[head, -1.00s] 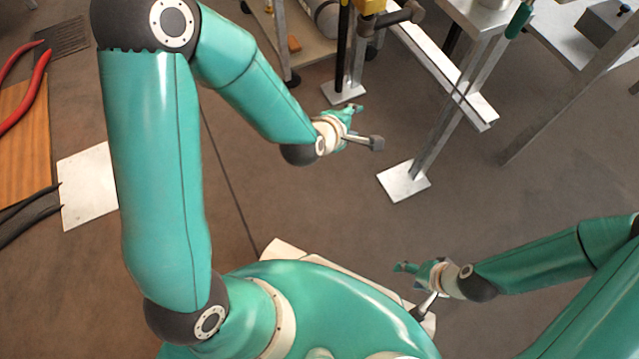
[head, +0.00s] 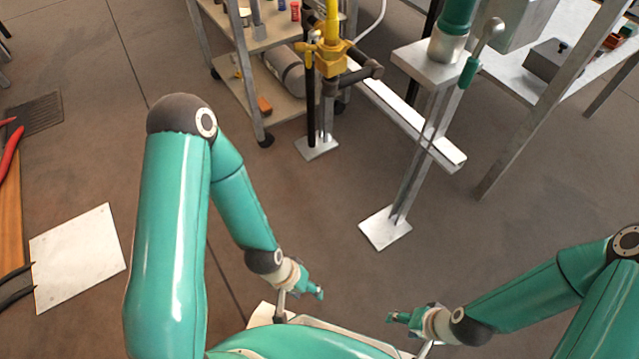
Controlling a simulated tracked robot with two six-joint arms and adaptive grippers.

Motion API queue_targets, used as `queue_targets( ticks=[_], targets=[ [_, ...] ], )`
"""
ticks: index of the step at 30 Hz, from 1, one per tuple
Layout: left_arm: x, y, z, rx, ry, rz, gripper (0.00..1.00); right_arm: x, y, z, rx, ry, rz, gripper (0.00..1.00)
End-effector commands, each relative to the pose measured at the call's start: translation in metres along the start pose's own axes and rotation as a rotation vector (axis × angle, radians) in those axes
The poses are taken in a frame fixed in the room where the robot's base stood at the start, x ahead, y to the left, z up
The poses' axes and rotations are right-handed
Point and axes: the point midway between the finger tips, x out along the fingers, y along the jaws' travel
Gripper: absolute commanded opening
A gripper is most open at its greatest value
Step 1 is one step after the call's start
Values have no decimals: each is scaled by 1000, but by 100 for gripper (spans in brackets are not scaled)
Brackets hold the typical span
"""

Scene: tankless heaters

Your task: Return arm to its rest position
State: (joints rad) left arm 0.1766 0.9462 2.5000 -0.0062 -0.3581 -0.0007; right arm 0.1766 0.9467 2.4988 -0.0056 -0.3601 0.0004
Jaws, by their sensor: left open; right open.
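My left gripper (head: 318,291) is teal with a cream wrist. It hangs low in front of my body, at the lower middle of the head view, and appears empty. My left arm (head: 168,235) is folded, with its elbow raised and the forearm pointing down to the right. My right gripper (head: 392,317) is a short way to the right of the left one, pointing left, and also appears empty. The two grippers are apart. Their fingers are small in this view.
A metal stand (head: 385,228) with a white foot rises ahead. A yellow valve fitting (head: 328,57) on a post and a wheeled shelf cart (head: 285,108) stand behind. A white plate (head: 77,257) lies on the floor at left. Floor between the grippers and stands is clear.

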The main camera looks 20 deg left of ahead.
Motion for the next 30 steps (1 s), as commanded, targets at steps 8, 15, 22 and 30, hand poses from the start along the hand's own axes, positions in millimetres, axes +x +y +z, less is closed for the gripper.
queue_targets(
  ticks=[8,15,22,30],
  targets=[
    [-59,21,0,-1,2,0,51,-59,-21,0,0,0,0,58],
    [-142,51,0,-1,3,0,51,-142,-51,1,0,1,0,58],
    [-220,80,1,-2,3,0,51,-221,-80,1,0,0,0,58],
    [-312,113,2,-2,3,0,51,-312,-113,2,0,0,0,58]
  ],
)
